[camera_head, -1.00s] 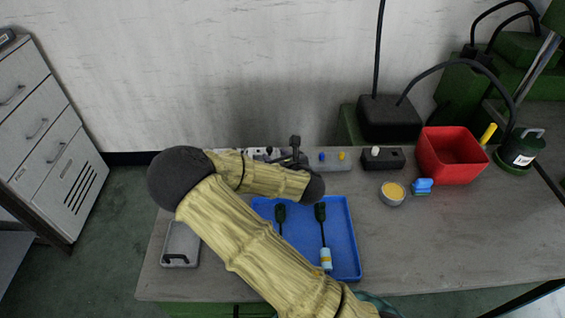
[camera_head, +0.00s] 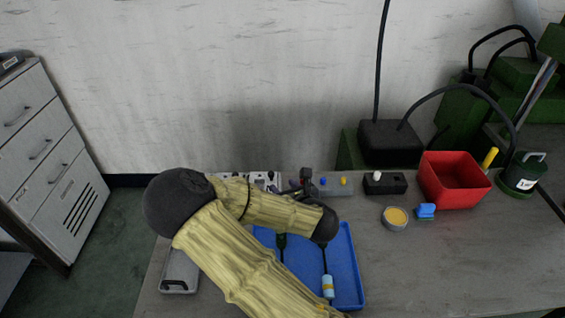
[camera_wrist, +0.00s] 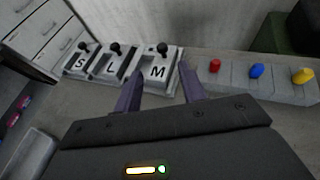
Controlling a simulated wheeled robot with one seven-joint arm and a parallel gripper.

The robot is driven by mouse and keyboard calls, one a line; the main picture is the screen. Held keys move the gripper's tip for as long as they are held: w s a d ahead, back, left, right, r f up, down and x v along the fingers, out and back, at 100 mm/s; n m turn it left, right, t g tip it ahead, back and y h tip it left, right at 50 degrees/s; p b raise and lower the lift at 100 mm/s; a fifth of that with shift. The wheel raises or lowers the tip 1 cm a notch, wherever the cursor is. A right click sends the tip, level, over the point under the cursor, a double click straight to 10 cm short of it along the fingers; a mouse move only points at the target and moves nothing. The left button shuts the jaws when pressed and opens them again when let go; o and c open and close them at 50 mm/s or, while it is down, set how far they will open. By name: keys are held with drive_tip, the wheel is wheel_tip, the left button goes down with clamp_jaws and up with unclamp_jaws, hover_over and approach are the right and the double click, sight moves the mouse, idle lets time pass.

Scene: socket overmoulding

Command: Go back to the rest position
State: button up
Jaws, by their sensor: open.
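My gripper (camera_wrist: 160,90) is open and empty in the wrist view, with its two dark fingers apart in front of the mould labelled M (camera_wrist: 158,72). In the head view my gripper (camera_head: 304,184) is small and partly hidden behind my arm, above the back of the table. My arm is bent over the blue tray (camera_head: 352,268) and covers much of it. I cannot tell from these views whether the fingers touch anything.
Moulds S (camera_wrist: 80,62) and L (camera_wrist: 112,65) stand left of M. A block with red, blue and yellow knobs (camera_wrist: 258,85) is to the right. A red bin (camera_head: 452,185), a bowl of yellow material (camera_head: 396,217) and a blue item (camera_head: 426,210) stand on the right. The front right table is clear.

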drive_tip(key=shift+d, duration=0.1)
drive_tip(key=s+d+r+m+g+h+p, duration=0.1)
drive_tip(key=s+d+m+g+h+p, duration=0.15)
drive_tip(key=d+m, duration=0.6)
drive_tip(key=s+d+r+m+g+h+p, duration=0.1)
drive_tip(key=s+d+m+g+h+p, duration=0.2)
drive_tip(key=m, duration=1.1)
drive_tip(key=s+r+m+g+p, duration=0.4)
drive_tip(key=s+r+m, duration=0.9)
drive_tip(key=m, duration=0.4)
drive_tip(key=shift+s+y+p, duration=0.15)
drive_tip(key=shift+y+p, duration=0.2)
drive_tip(key=shift+p, duration=0.05)
drive_tip(key=shift+m+g, duration=0.25)
